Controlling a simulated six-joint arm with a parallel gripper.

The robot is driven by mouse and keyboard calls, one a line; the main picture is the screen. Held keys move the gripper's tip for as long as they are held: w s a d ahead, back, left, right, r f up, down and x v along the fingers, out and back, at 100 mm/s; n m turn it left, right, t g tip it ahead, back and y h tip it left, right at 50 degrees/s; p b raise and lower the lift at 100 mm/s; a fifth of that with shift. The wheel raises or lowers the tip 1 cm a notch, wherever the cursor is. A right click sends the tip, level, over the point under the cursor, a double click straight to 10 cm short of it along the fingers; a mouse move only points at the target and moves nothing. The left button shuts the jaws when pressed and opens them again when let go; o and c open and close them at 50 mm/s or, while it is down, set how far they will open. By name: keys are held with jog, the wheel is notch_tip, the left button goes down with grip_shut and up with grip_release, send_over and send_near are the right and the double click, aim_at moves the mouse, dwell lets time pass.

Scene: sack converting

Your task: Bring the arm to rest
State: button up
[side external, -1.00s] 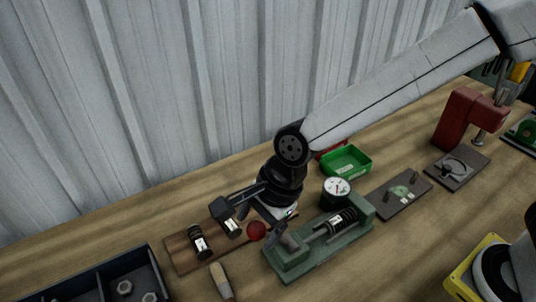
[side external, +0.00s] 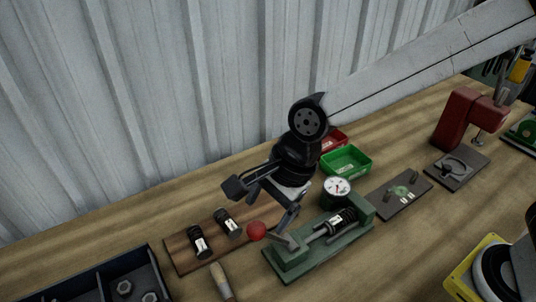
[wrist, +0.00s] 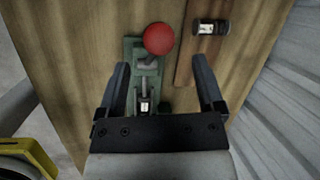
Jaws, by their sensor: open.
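My gripper (side external: 275,200) hangs above the bench between the wooden board and the green fixture, its jaws apart and nothing between them. In the wrist view, the two fingers of my gripper (wrist: 160,85) stand wide open. Below them lies the green fixture (side external: 290,265) with a red ball knob (side external: 257,231) and a black-and-silver cylinder (side external: 342,218) seated in it. The fixture (wrist: 134,50) and red knob (wrist: 159,39) also show in the wrist view.
A wooden board (side external: 180,258) carries two black-banded cylinders (side external: 200,243). A dial gauge (side external: 337,188), green bin (side external: 345,160), red bin (side external: 333,140) and grey plate (side external: 400,205) stand behind or right. A dark divided tray (side external: 90,285) and a brush (side external: 222,282) are at front left.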

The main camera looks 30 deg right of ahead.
jog(key=s+d+f+n+h, duration=0.1)
jog(key=d+n, duration=0.6)
jog(key=d, duration=0.7)
jog(key=s+d+f+n+t+h, duration=0.1)
jog(key=d+f+n, duration=0.4)
jog(key=d, duration=0.9)
jog(key=s+n+h, duration=0.1)
jog(key=n, duration=0.2)
jog(key=shift+s+h, duration=0.15)
jog(key=shift+h, duration=0.25)
